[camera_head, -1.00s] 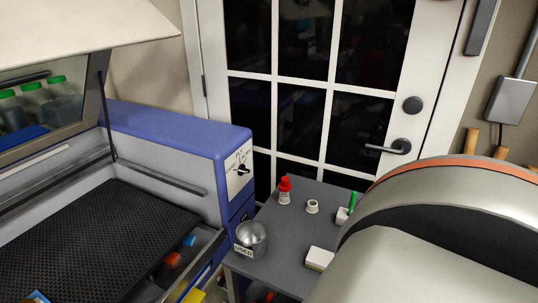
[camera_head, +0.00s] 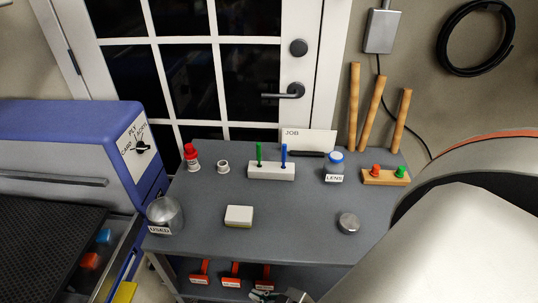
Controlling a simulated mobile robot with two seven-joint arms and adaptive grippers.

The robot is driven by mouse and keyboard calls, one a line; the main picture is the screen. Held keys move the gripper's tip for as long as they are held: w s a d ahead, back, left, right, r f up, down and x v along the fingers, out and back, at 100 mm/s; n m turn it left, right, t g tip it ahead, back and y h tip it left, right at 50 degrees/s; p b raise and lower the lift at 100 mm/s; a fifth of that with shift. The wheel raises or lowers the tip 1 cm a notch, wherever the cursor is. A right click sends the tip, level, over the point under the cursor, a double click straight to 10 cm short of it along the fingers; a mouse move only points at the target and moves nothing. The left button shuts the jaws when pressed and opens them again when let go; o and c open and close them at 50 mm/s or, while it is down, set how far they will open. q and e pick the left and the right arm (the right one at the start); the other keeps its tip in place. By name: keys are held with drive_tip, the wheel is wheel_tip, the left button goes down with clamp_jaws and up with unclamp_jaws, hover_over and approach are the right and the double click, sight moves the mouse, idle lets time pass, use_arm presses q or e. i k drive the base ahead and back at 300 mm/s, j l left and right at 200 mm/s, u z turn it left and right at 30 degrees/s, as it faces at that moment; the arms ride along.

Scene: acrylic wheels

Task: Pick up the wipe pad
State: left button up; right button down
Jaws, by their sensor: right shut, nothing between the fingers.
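A small white block with a yellowish lower layer, which looks like the wipe pad (camera_head: 239,215), lies flat on the grey table (camera_head: 290,205), left of its middle near the front edge. My right gripper (camera_head: 264,295) shows only in part at the bottom edge of the head view, in front of the table and below its top. It is shut and empty, and apart from the pad. My left gripper is not in view.
The metal USED cup (camera_head: 165,214) stands left of the pad, and a round metal tin (camera_head: 348,223) to the right. A red-capped bottle (camera_head: 192,157), white holder (camera_head: 271,171), LENS jar (camera_head: 334,168) and wooden rack (camera_head: 384,177) line the back. Red-handled tools (camera_head: 232,275) sit below.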

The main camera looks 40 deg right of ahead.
sight(236, 216)
drive_tip(key=z, duration=0.9)
